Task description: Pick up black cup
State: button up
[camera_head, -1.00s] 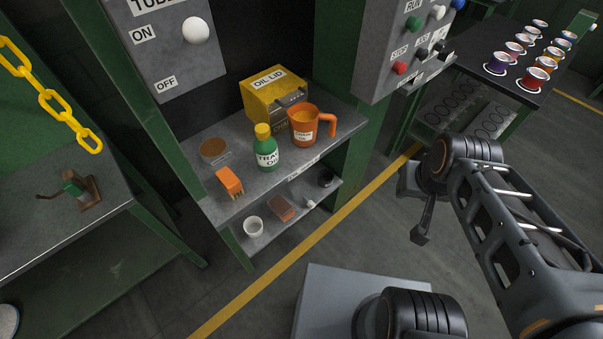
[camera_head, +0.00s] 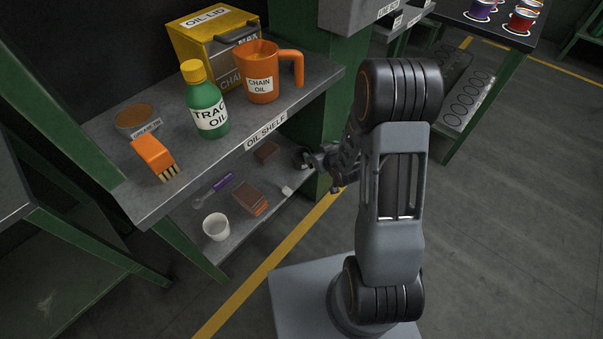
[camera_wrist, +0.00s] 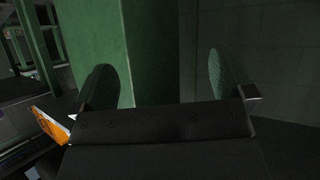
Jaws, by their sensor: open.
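A small dark cup (camera_head: 299,157), the likely black cup, is at the right end of the lower shelf in the head view. It is partly hidden by my gripper (camera_head: 318,162), which is right beside it at the shelf's edge. I cannot tell whether they touch. In the wrist view the two fingers of my gripper (camera_wrist: 162,82) stand wide apart with nothing held between them. The cup cannot be made out in the wrist view; a green post (camera_wrist: 155,45) fills the background there.
The lower shelf (camera_head: 238,232) also holds a white cup (camera_head: 216,227), brown blocks (camera_head: 250,198) and a purple-handled tool (camera_head: 216,186). Above it, the upper shelf carries a green bottle (camera_head: 207,105), an orange jug (camera_head: 262,72) and an orange brush (camera_head: 154,155). A green post (camera_head: 318,95) stands close behind my gripper.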

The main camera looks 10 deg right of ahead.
notch_tip(320, 180, down, 10)
jog(key=t+y+b, duration=0.2)
jog(key=b, duration=0.4)
send_near(297, 153)
jog(key=shift+b+x, duration=0.8)
jog(key=shift+x, duration=2.05)
jog(key=c, duration=0.7)
jog(key=shift+d, duration=0.1)
